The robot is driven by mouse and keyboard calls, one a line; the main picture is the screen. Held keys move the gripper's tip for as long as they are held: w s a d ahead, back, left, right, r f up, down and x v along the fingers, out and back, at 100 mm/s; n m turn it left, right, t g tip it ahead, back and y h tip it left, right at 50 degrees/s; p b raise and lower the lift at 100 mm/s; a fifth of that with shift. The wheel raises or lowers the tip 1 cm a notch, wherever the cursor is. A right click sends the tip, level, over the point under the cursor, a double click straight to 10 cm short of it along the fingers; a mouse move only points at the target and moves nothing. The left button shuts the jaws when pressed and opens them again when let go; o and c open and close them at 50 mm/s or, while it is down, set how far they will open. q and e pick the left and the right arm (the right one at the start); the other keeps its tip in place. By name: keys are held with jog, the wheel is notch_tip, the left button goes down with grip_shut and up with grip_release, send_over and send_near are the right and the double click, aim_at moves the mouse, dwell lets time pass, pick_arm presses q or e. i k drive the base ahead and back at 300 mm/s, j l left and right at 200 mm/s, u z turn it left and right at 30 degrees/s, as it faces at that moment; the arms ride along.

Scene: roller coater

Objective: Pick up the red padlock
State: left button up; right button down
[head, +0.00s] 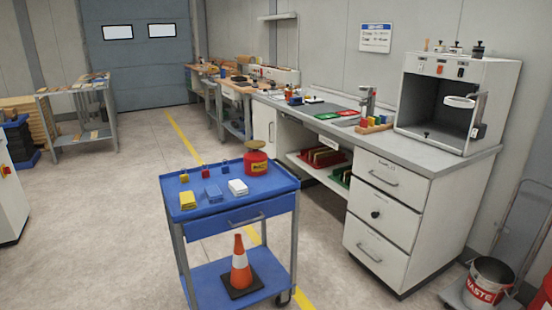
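A blue cart (245,205) stands in the middle of the view. Along the back of its top tray is a row of small padlock-like items: one at the left (184,176), one in the middle (204,170) and one at the right (225,166). Neither of my grippers is in view.
The tray also holds a yellow block (187,200), a blue block (212,194), a white block (238,187) and a red can (256,163). An orange cone (240,266) stands on the lower shelf. A workbench (425,160) is at the right. Floor left of the cart is clear.

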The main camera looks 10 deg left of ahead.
aim_at(205, 174)
jog(key=i+u, duration=0.15)
jog(key=i, duration=0.35)
jog(key=i+l+u, duration=0.15)
jog(key=i, duration=0.3)
jog(key=i+l+u, duration=0.15)
jog(key=i, duration=0.3)
jog(key=i+l+u, duration=0.15)
jog(key=i, duration=0.3)
jog(key=i+l+u, duration=0.15)
jog(key=i+l, duration=0.2)
jog(key=i, duration=0.1)
